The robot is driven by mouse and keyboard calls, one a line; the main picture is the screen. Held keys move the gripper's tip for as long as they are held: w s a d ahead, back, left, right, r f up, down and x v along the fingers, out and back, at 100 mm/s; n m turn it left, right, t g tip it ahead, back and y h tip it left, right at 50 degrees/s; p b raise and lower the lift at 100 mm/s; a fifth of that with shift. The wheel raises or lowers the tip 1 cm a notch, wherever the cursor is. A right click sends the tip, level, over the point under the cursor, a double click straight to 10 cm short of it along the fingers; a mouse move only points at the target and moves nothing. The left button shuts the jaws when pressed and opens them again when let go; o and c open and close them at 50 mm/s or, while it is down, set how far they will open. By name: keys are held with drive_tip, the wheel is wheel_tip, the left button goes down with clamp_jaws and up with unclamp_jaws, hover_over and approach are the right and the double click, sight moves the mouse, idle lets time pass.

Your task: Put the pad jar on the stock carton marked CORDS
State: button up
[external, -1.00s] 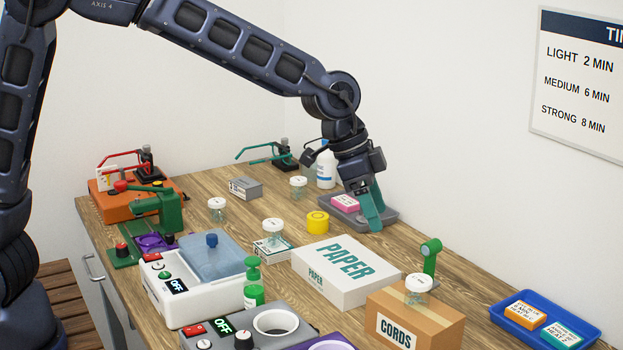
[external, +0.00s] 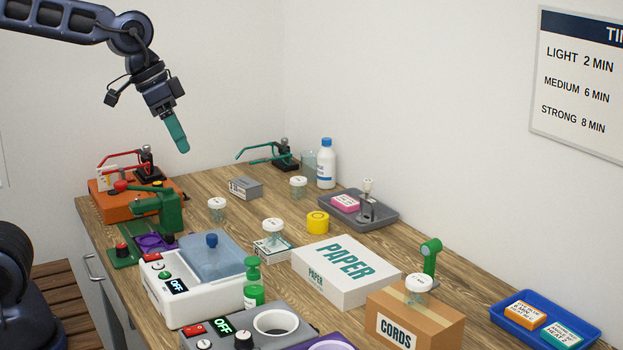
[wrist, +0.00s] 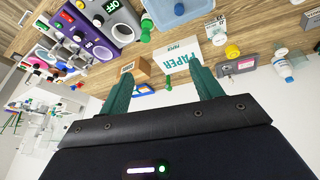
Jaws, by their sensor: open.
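The brown stock carton marked CORDS (external: 440,325) stands at the front right of the bench; it also shows in the wrist view (wrist: 128,68). A clear jar with a white lid (external: 418,286) stands upright on its top. Similar white-lidded jars stand on the bench at the left (external: 217,210), at the back (external: 298,188) and on a small box (external: 274,232). I cannot read their lids, so I cannot tell which is the pad jar. My gripper (external: 180,145) is raised high over the back left of the bench, open and empty, touching nothing; its teal fingers (wrist: 161,88) are apart.
A white PAPER box (external: 330,283) stands left of the carton. A grey tray (external: 385,220) holds a pink block and a metal-and-white item. A blue tray (external: 505,318) lies at the right. Devices crowd the left and front. Some bare wood shows between the things.

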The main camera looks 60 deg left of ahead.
drive_tip(key=s+a+f+n+y, duration=0.1)
drive_tip(key=s+a, duration=0.2)
drive_tip(key=s, duration=0.4)
drive_tip(key=s+a+f+n+y, duration=0.1)
drive_tip(key=s+a+f, duration=0.1)
drive_tip(key=s, duration=0.5)
drive_tip(key=shift+s+a+n+t, duration=0.15)
drive_tip(key=shift+a+n+t, duration=0.2)
drive_tip(key=shift+a, duration=0.2)
